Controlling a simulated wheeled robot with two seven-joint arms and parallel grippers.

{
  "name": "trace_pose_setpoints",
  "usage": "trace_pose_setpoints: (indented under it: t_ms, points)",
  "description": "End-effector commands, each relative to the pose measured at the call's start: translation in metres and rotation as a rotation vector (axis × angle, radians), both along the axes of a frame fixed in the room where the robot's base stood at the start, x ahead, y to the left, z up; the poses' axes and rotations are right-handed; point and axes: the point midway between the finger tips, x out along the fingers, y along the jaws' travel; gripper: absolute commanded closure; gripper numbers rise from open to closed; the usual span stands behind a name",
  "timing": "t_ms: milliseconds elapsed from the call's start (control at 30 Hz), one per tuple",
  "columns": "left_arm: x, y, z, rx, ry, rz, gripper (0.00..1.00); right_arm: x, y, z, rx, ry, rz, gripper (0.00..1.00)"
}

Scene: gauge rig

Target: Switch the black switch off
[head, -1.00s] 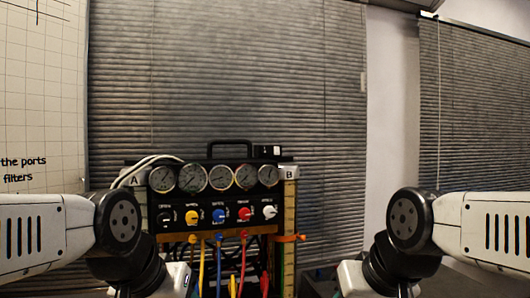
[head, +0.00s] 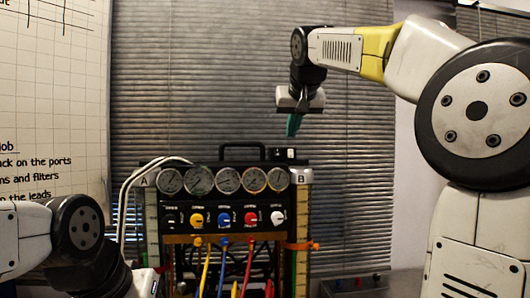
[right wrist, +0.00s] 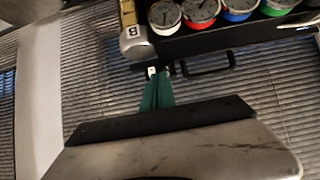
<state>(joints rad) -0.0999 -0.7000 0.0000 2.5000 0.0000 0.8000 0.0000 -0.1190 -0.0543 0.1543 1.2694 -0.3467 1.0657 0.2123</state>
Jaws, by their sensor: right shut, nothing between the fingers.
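A small black box with white marks (head: 284,154), which looks like the black switch, sits on top of the gauge rig at its right end, beside the carrying handle. Its on or off position is too small to read. My right gripper (head: 294,124) has teal fingers, pointing down just above this box, shut and empty. In the right wrist view the fingers (right wrist: 157,92) reach toward the box (right wrist: 152,72) and partly cover it; contact cannot be told. My left gripper (head: 145,283) shows only in part at the bottom left; its fingers are hidden.
The rig has a row of round gauges (head: 228,180), coloured knobs (head: 224,218) and hanging leads (head: 222,265). The black handle (head: 237,152) rises left of the box. A grey blind (head: 200,80) is behind. The space above the rig is otherwise clear.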

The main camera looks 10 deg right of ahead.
Motion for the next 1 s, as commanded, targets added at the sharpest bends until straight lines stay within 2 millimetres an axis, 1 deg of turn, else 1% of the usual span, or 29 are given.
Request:
trace_pose_setpoints:
  t_ms: [67, 200, 567, 667, 767, 1000]
  points:
    - [0.0, 0.0, 0.0, 0.0, 0.0, 0.0, 0.48, 0.008, 0.0, 0.009, 0.004, -0.014, -0.008, 1.0]
    - [0.0, 0.0, 0.0, 0.0, 0.0, 0.0, 0.48, 0.012, -0.001, 0.016, 0.006, -0.025, -0.016, 1.0]
    - [0.0, 0.0, 0.0, 0.0, 0.0, 0.0, 0.48, 0.014, -0.001, 0.016, 0.006, -0.025, -0.016, 1.0]
    - [0.0, 0.0, 0.0, 0.0, 0.0, 0.0, 0.48, 0.02, -0.001, 0.011, 0.006, -0.023, -0.016, 1.0]
    - [0.0, 0.0, 0.0, 0.0, 0.0, 0.0, 0.48, 0.031, -0.001, 0.002, 0.006, -0.022, -0.016, 1.0]
    - [0.0, 0.0, 0.0, 0.0, 0.0, 0.0, 0.48, 0.072, -0.001, -0.028, 0.006, -0.021, -0.016, 1.0]
